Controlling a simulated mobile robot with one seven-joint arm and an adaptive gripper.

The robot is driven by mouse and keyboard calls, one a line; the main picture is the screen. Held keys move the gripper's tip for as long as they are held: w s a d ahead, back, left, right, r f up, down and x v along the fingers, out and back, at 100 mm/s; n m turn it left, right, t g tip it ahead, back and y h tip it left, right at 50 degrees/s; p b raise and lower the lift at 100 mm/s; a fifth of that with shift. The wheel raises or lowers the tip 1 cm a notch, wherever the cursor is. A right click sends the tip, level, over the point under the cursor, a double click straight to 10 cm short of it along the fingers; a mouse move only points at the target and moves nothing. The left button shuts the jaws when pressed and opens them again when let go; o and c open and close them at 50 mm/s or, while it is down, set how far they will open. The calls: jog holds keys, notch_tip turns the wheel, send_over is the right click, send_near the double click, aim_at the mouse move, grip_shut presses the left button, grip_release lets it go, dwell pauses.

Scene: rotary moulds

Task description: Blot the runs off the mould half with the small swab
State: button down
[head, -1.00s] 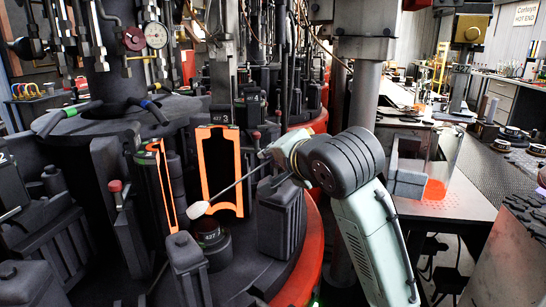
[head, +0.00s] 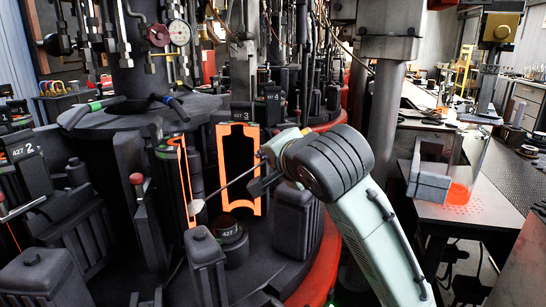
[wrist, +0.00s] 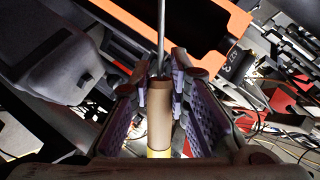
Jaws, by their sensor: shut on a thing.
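My gripper (head: 263,172) is shut on the swab's tan handle, which shows between the finger pads in the wrist view (wrist: 159,115). The swab's thin rod (head: 230,182) slants down to the left and ends in a pale tip (head: 197,206). The tip is at the lower inner edge of the narrow, orange-rimmed left mould half (head: 186,182); I cannot tell whether it touches. The right mould half (head: 257,195), dark inside with an orange rim, stands open behind the rod. No runs can be made out at this size.
Dark blocks (head: 296,222) stand close to the right, under my wrist. A red-knobbed lever (head: 137,179) is at left. The red table rim (head: 318,270) curves at right.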

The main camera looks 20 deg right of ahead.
jog(key=shift+w+a, duration=0.15)
jog(key=shift+a, duration=0.8)
dwell(0.4)
jog(key=shift+d+r+p, duration=0.1)
jog(key=shift+r+p, duration=0.35)
jog(key=shift+p, duration=0.15)
jog(key=shift+f+b, duration=0.6)
jog(key=shift+f, duration=0.3)
jog(key=shift+r+p, duration=0.95)
jog(key=shift+f+b, duration=0.6)
jog(key=shift+f, duration=0.35)
